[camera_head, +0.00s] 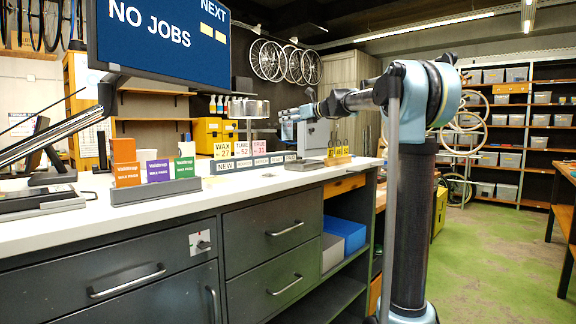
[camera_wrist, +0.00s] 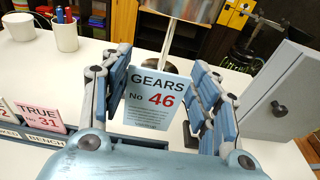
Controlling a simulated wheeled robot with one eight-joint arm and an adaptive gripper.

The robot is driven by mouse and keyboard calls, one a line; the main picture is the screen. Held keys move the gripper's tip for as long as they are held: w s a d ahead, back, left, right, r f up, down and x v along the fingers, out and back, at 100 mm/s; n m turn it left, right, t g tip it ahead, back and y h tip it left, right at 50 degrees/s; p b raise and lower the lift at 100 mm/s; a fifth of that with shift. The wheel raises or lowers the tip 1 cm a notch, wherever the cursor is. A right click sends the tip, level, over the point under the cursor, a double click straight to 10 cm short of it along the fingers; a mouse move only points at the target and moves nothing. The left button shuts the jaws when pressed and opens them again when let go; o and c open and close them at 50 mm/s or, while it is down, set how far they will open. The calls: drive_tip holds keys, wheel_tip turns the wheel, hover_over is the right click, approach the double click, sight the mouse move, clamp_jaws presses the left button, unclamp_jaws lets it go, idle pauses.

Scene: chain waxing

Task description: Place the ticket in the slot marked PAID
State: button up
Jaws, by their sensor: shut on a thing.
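My gripper (camera_wrist: 160,78) is shut on a ticket (camera_wrist: 152,100) that reads GEARS No 46. The ticket stands upright between the two fingers, its printed face toward the wrist camera. In the head view my gripper (camera_head: 290,124) is above the right end of the slot rack (camera_head: 254,163). The rack bears a row of labels from NEW at the left; the rightmost label is too small to read surely. Tickets WAX 27 (camera_head: 222,150), TUNE 52 (camera_head: 242,148) and TRUE 31 (camera_head: 265,149) stand in it.
A grey box with a knob (camera_wrist: 277,100) stands to the right in the wrist view. White cups (camera_wrist: 64,35) are at the far left. In the head view, a holder of wax packs (camera_head: 155,180) is on the white counter (camera_head: 120,215).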

sight(289, 129)
drive_tip(key=f, duration=0.3)
drive_tip(key=w+f, duration=0.1)
drive_tip(key=f, duration=0.1)
drive_tip(key=shift+d+f, duration=0.1)
drive_tip(key=shift+d, duration=0.15)
wheel_tip(289, 129, down, 5)
drive_tip(key=shift+s+a+r, duration=0.1)
drive_tip(key=shift+s+a, duration=0.05)
drive_tip(key=o, duration=0.7)
